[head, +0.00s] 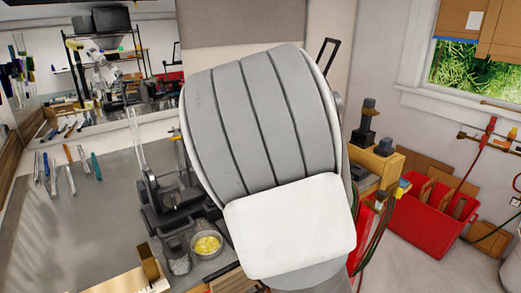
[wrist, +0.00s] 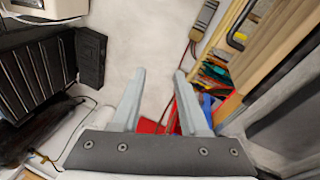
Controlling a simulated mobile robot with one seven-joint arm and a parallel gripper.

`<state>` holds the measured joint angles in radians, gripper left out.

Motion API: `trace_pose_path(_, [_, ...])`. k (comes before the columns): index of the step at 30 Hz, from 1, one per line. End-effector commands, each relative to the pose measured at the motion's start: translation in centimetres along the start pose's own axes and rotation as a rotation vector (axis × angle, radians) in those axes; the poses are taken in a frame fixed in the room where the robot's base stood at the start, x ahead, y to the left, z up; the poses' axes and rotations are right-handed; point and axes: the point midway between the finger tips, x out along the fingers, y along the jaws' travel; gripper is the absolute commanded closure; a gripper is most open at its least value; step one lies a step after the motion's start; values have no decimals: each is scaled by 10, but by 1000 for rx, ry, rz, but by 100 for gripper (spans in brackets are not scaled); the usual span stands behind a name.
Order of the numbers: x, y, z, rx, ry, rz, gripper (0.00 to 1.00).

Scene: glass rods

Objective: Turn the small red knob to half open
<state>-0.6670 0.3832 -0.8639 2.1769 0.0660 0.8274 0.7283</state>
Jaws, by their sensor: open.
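In the head view, small red fittings (head: 490,125) sit on a pipe on the right wall under the window, with a red hose hanging from them. I cannot tell whether one of these is the small red knob. My gripper (wrist: 160,72) shows in the wrist view with its two pale fingers apart and nothing between their tips. Pale floor shows beyond the fingertips, and no knob is recognisable there. In the head view my grey and white arm fills the middle and hides my gripper and whatever is behind it.
A red bin (head: 432,222) holding cardboard stands on the floor at the right. The grey workbench (head: 100,225) on the left carries glass rods, a dark clamp device (head: 172,195) and a bowl of yellow pieces (head: 206,244). A black box (wrist: 91,57) is left of my fingers.

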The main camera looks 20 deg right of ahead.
Motion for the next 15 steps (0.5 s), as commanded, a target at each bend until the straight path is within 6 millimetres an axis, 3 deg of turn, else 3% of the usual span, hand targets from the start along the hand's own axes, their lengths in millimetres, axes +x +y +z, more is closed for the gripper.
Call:
trace_pose_path(3, [15,-2,-21,101,100,104,56])
trace_pose_path(8, [15,-5,-52,235,282,201,56])
trace_pose_path(11, [4,-10,-70,310,423,237,56])
trace_pose_path(15, [-26,-24,-89,400,645,245,56])
